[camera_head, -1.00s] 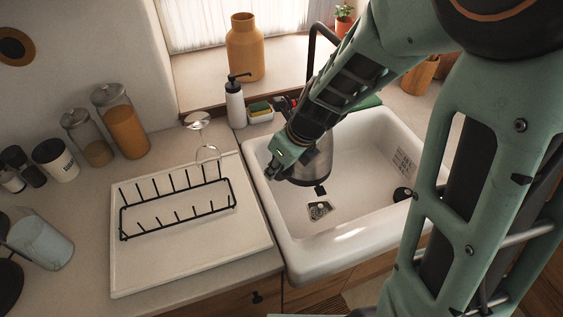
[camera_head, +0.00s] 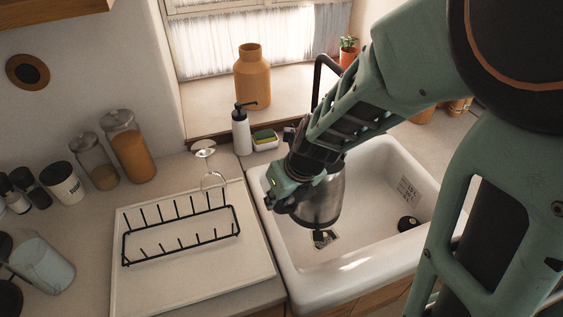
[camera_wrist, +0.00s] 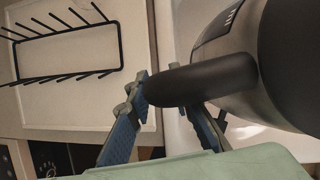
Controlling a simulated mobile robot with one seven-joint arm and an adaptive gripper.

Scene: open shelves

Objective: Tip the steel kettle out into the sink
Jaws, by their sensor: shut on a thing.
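The steel kettle (camera_head: 322,204) has a shiny grey body and hangs over the left part of the white sink (camera_head: 375,180). My gripper (camera_head: 283,190) is at the kettle's left side. In the wrist view my gripper (camera_wrist: 172,98) is shut on the kettle's black handle (camera_wrist: 210,80), with blue fingers on either side. The steel kettle body (camera_wrist: 235,68) fills the right of that view. The kettle's spout and how far it tilts are unclear. A drain (camera_head: 327,240) shows just below the kettle, with a small dark piece over part of it.
A white drainboard (camera_head: 190,275) with a black rack (camera_head: 180,235) lies left of the sink. A wine glass (camera_head: 208,160), soap bottle (camera_head: 241,132) and sponge holder (camera_head: 265,140) stand behind. A black tap (camera_head: 322,75) rises behind the sink. A black round piece (camera_head: 408,223) lies in the basin.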

